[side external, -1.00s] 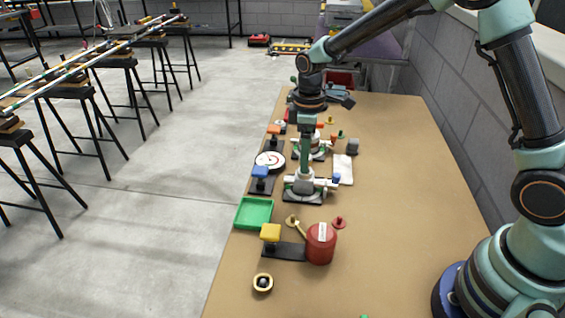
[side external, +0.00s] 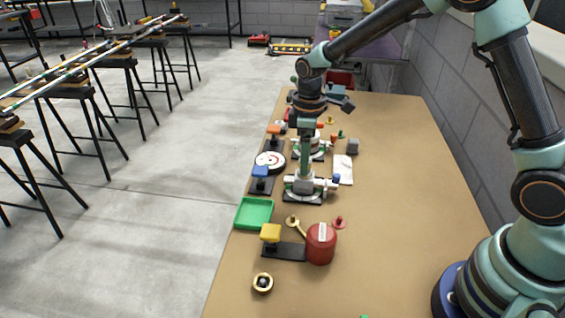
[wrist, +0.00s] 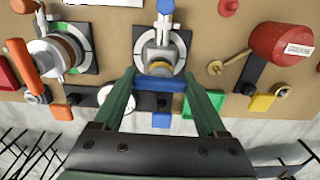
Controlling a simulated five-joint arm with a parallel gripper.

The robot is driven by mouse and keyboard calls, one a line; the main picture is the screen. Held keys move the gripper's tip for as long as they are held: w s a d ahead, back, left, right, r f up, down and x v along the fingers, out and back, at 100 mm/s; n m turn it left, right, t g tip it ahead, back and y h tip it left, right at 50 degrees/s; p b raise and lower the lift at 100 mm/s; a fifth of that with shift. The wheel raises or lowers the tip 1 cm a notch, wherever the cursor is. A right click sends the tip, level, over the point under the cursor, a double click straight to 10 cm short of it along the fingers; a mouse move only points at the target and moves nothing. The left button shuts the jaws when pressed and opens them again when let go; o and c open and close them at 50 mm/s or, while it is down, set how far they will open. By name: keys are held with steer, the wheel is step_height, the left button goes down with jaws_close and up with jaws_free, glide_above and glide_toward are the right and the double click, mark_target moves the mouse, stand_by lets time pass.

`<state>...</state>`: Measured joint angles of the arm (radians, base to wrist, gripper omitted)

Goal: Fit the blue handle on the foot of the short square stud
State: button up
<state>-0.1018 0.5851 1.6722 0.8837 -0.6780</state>
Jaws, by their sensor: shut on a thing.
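My gripper (wrist: 166,90) is shut on the blue handle (wrist: 160,86), a bar held crosswise between its two green fingers. In the side view my gripper (side external: 304,174) points down over the nearer grey fitting (side external: 303,188), and the handle cannot be made out there. In the wrist view the handle lies at the near side of that fitting (wrist: 162,55), close to a brass-yellow ring (wrist: 160,69). The short square stud cannot be made out clearly. I cannot tell whether the handle touches it or is around it.
A second fitting (wrist: 60,52) with an orange handle (wrist: 20,65) is beside it. A blue block (side external: 260,172) on a black stand, a green tray (side external: 254,213), a yellow block (side external: 270,232) and a red canister (side external: 321,243) are close by. The right of the table is clear.

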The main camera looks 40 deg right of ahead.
steer(key=shift+f, duration=0.5)
stand_by(1.1)
steer(key=o, duration=1.5)
steer(key=shift+r, duration=3.8)
steer(key=shift+r, duration=0.15)
steer(key=s+d+r+m+t, duration=0.1)
steer(key=s+r+m+t, duration=0.1)
steer(key=s, duration=0.3)
steer(key=s+d+r+m+t, duration=0.1)
steer(key=s+d+r+m, duration=0.1)
steer(key=s+r+m, duration=0.2)
steer(key=s+d+r+m+t, duration=0.1)
steer(key=s+r+m+t, duration=0.1)
steer(key=s, duration=0.5)
steer(key=shift+s+d+r+m+t, duration=0.15)
steer(key=shift+r+m, duration=0.1)
steer(key=shift+r, duration=0.3)
steer(key=shift+s+d+r+m+t, duration=0.15)
steer(key=shift+r+m, duration=0.1)
steer(key=shift+r, duration=0.3)
